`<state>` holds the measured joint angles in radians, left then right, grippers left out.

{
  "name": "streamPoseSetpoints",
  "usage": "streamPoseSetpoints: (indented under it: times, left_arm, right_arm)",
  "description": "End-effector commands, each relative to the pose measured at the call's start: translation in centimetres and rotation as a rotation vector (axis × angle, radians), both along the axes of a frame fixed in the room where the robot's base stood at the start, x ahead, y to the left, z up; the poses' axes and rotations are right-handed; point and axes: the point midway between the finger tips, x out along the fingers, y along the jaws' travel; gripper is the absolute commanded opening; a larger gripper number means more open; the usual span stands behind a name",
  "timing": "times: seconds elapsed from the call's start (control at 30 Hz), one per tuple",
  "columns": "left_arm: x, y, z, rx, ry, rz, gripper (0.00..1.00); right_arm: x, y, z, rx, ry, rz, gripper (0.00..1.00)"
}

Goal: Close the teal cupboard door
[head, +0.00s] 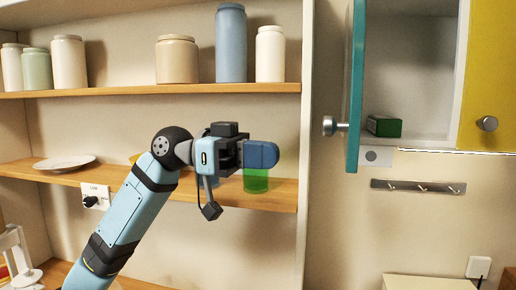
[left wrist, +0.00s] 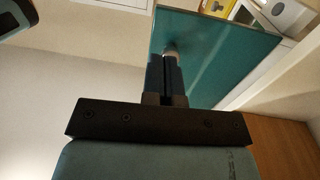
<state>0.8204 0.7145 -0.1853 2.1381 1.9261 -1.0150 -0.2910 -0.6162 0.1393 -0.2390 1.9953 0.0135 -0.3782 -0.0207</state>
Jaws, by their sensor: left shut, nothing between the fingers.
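The teal cupboard door (head: 355,85) stands open in the head view, seen nearly edge-on, with a round metal knob (head: 330,126) on its left face. My left gripper (head: 264,154) is shut and empty, to the left of the knob and a little lower, with a visible gap between them. In the left wrist view the shut fingers (left wrist: 172,78) point toward the teal door panel (left wrist: 225,60). The knob (left wrist: 170,48) shows just beyond the fingertips; whether they touch cannot be told from that view alone. My right gripper is not in view.
A green box (head: 384,126) lies inside the open cupboard. A yellow door (head: 490,75) with its own knob is beside the opening. Shelves with several jars (head: 231,45) stand at left; a green glass (head: 256,181) is behind my gripper. A hook rail (head: 420,187) is below the cupboard.

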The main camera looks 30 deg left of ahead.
Motion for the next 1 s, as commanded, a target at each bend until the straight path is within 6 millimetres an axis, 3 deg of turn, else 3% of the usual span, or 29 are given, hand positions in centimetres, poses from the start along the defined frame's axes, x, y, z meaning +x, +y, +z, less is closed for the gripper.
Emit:
streamPoseSetpoints:
  times: [0.2,0.4,0.6,1.0]
  left_arm:
    - [0.9,-4.7,0.4,-0.001,0.000,-0.002,0.00]
    - [1.6,-7.8,0.3,-0.002,0.003,-0.001,0.00]
    - [1.9,-9.1,0.1,-0.001,0.002,0.002,0.00]
    - [1.9,-9.2,0.0,-0.001,0.002,0.002,0.00]
  right_arm:
    - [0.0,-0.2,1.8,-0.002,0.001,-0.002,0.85]
    - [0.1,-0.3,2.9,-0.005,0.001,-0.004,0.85]
    - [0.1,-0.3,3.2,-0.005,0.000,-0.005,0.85]
    - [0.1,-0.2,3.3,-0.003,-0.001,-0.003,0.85]
